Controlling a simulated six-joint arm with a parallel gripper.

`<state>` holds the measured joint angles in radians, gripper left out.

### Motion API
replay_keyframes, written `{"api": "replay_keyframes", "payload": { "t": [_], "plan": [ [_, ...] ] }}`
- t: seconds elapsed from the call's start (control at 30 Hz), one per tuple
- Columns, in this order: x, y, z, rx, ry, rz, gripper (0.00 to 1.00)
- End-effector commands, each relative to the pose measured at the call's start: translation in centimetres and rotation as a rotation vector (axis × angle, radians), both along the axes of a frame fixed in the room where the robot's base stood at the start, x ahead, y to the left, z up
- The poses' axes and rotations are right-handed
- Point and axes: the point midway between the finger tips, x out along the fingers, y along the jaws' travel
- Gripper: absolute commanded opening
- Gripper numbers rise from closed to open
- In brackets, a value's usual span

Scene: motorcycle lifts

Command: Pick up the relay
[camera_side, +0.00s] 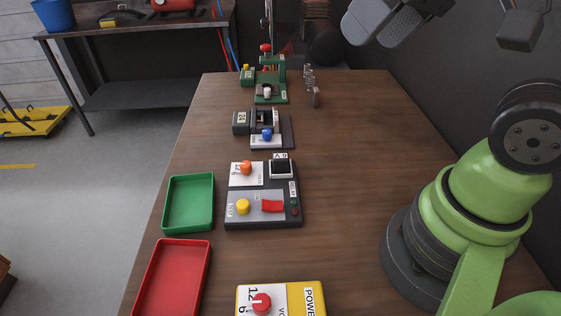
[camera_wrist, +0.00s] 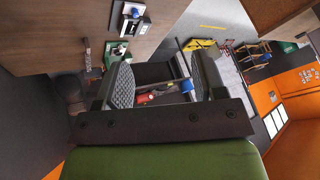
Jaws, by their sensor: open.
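I cannot pick out the relay with certainty. A small device with a blue knob (camera_side: 267,134) stands mid-bench, with a dark labelled box (camera_side: 241,123) at its left; they are small in the picture. A dark panel (camera_side: 264,218) with orange, yellow and red controls sits nearer. My gripper (camera_side: 388,25) shows in part at the top of the side view, raised above the far right of the bench and away from these devices. In the wrist view my gripper (camera_wrist: 164,86) has its fingers wide apart, with nothing between them at close range.
A green tray (camera_side: 213,204) and a red tray (camera_side: 206,268) lie along the left bench edge, both empty where visible. A yellow box with a red knob (camera_side: 261,302) is nearest. A green fixture (camera_side: 273,92) stands at the back. The bench's right middle is clear.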

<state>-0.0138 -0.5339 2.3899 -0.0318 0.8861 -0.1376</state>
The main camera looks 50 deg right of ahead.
Motion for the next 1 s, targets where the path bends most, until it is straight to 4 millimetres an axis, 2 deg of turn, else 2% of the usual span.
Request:
{"api": "replay_keyframes", "payload": {
  "t": [0.1, 0.27, 0.4, 0.5, 0.7, 1.0],
  "plan": [
    [3.5, -0.1, -1.2, -0.097, 0.082, 0.141, 0.64],
    [7.9, -0.1, -4.2, -0.214, 0.182, 0.355, 0.64],
    [11.2, 0.1, -8.2, -0.296, 0.268, 0.555, 0.64],
    [13.0, 0.2, -11.4, -0.341, 0.324, 0.695, 0.64],
    [14.8, 0.3, -16.4, -0.388, 0.394, 0.894, 0.64],
    [15.0, 0.3, -20.5, -0.398, 0.417, 0.957, 0.64]
  ]
}}
